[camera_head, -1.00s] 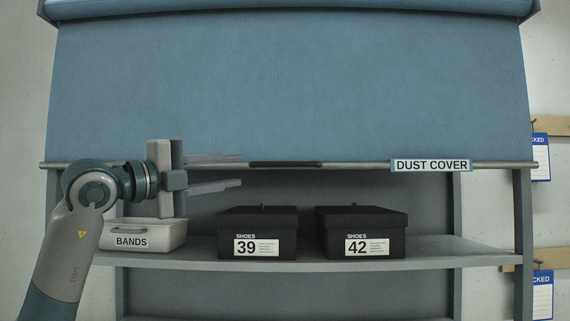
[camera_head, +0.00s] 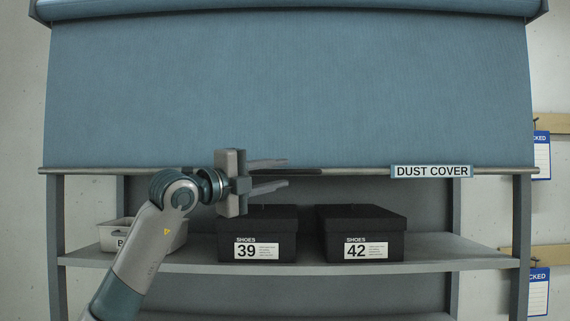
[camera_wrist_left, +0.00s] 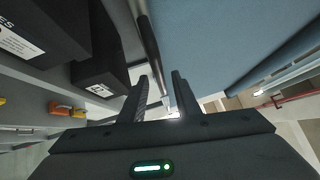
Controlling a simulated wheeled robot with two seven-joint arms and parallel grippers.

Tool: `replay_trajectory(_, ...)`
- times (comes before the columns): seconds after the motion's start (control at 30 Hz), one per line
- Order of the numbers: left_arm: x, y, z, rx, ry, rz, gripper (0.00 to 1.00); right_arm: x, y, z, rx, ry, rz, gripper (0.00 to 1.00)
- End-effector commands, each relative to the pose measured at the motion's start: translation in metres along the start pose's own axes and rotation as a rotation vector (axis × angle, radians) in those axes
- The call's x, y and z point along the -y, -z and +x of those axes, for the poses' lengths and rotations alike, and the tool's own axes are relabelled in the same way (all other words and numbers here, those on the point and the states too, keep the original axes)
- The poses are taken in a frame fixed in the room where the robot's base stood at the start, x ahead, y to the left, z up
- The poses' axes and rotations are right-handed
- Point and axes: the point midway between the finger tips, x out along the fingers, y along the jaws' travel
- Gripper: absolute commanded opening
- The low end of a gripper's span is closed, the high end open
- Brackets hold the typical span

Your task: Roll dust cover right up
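The blue dust cover (camera_head: 290,90) hangs from a roller (camera_head: 290,8) across the top of the shelf unit. Its lower edge has a horizontal bar (camera_head: 340,171) with a dark grip (camera_head: 300,171) in the middle and a "DUST COVER" label on the right. My left gripper (camera_head: 286,175) is open, its fingers one above the other at the height of the bar and close to the dark grip. My right gripper is out of view.
Black shoe boxes 39 (camera_head: 240,225) and 42 (camera_head: 385,225) stand on the shelf (camera_head: 440,251) just below the bar. A pale bands bin (camera_head: 110,238) is on the left, partly behind my arm. Blue-and-white locked tags (camera_head: 542,160) hang on the right.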

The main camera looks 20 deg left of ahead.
Motion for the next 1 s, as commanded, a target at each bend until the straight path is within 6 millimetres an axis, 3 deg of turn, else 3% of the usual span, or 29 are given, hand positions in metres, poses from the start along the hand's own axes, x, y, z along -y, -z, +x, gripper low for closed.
replay_trajectory(0.2,0.002,0.0,0.024,0.0,0.0,0.0,0.29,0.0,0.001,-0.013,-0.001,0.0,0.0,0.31)
replay_trajectory(0.6,0.0,0.0,0.029,0.0,0.001,0.001,0.29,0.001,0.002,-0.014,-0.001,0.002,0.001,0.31)
replay_trajectory(0.63,0.0,0.0,0.029,0.0,0.001,0.001,0.27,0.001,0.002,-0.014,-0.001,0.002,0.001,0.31)
replay_trajectory(0.73,0.0,0.0,0.029,0.0,0.001,0.0,0.03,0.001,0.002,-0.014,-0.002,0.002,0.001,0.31)
replay_trajectory(0.77,0.0,0.0,0.029,0.0,0.001,0.0,0.0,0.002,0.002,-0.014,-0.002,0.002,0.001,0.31)
replay_trajectory(1.0,0.002,-0.001,0.029,0.0,0.001,0.0,0.0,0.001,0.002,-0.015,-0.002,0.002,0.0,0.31)
